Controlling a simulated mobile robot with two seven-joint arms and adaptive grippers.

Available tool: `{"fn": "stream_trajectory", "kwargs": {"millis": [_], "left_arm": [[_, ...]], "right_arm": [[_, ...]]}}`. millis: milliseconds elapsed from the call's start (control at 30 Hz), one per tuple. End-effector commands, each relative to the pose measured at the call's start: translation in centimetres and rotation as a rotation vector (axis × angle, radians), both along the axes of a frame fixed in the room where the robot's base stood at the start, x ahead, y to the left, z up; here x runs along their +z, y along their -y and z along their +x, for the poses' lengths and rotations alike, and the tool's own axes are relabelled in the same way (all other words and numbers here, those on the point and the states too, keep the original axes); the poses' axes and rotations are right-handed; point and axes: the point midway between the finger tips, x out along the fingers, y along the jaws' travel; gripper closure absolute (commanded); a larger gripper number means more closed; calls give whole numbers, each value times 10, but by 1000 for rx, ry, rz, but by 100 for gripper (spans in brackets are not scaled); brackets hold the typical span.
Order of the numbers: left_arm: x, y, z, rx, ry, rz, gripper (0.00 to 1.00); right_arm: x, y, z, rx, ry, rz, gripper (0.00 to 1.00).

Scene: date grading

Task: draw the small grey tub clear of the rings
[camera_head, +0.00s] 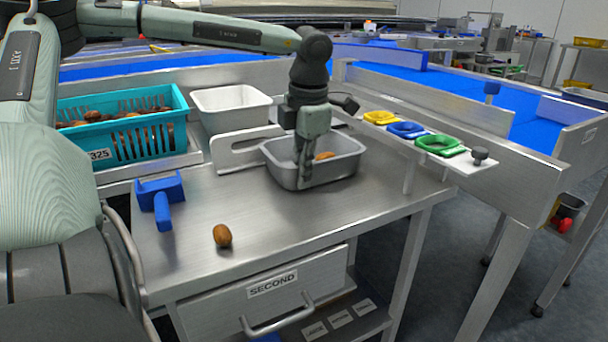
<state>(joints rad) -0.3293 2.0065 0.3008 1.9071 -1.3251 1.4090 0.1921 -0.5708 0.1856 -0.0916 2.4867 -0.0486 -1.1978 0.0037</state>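The small grey tub (338,174) is a metal-looking open tub on the steel table, with brown dates inside. Yellow (380,118), blue (406,130) and green (441,145) rings sit in a row on a white bar to the right of the tub; a gap shows between tub and rings. My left gripper (304,171) points down at the tub's near left rim, its fingers overlapping the near wall. The fingers look close together, but I see them nearly edge-on, so their grip on the rim is unclear. My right gripper is not in view.
A teal crate of dates (123,125) and a white tub (232,107) stand behind left. A blue-handled tool (162,205) and a loose date (222,236) lie on the table (280,218). A drawer labelled SECOND (273,284) is below. The front middle tabletop is mostly free.

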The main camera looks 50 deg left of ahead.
Motion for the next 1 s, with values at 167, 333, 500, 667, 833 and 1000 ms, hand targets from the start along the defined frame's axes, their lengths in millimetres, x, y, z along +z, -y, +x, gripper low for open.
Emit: {"fn": "stream_trajectory", "kwargs": {"millis": [167,333,500,667,833,1000], "left_arm": [[0,0,0,0,0,0,100],[0,0,0,0,1,0,86],[0,0,0,0,0,0,71],[0,0,0,0,0,0,71],[6,0,0,0,1,2,71],[32,3,0,0,6,3,71]], "right_arm": [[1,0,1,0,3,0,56],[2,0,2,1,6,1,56],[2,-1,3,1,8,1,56],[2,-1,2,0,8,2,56],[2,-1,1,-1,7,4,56],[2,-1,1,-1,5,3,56]]}}
